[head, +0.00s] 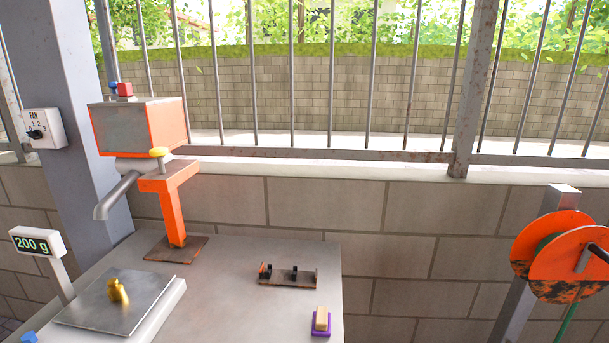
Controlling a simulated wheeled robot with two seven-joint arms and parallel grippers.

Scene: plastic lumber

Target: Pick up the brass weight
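The brass weight (118,291) is a small gold-coloured piece with a narrower knob on top. It stands on the flat metal plate of a scale (108,305) at the left of the table in the head view. The scale's display (37,242) reads 200 g. Neither of my grippers shows in the head view, so nothing is seen touching the weight.
Behind the scale stands an orange machine (140,128) with a grey spout on an orange post. A small dark bracket (287,276) and a tan block on a purple base (321,321) lie to the right. An orange reel (555,250) stands beyond the table's right edge.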

